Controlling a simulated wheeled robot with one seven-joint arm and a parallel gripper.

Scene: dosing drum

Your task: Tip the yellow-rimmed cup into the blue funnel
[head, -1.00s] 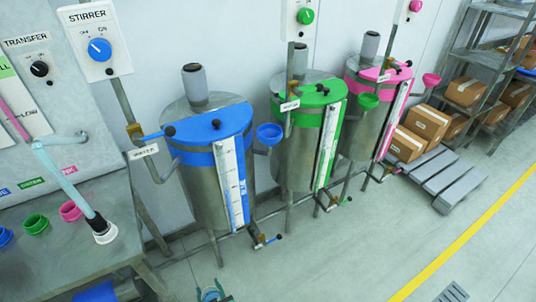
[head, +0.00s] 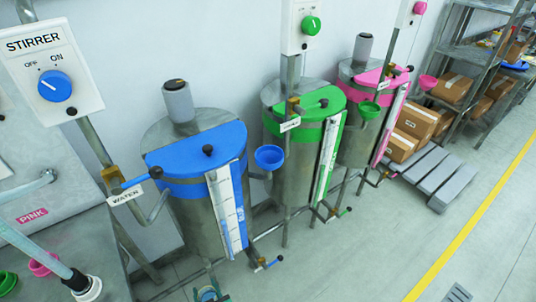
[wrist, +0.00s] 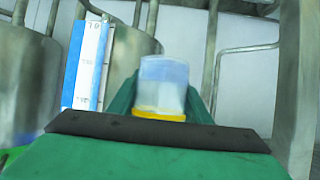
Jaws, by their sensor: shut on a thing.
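The yellow-rimmed cup (wrist: 163,88) is pale and translucent, in the middle of the wrist view, with its yellow band toward the camera. My gripper (wrist: 161,97) is shut on it, a green finger on each side. In the head view only a small teal part, apparently my gripper (head: 208,293), shows at the bottom edge; the cup cannot be made out there. The blue funnel (head: 269,157) is on the right side of the blue-lidded drum (head: 196,165), well above and right of that teal part. The funnel is not recognisable in the wrist view.
The green drum (head: 301,125) and pink drum (head: 365,95) stand further right, each with its own funnel. Pipes, the water valve (head: 136,182) and a drain valve (head: 265,264) stick out around the blue drum.

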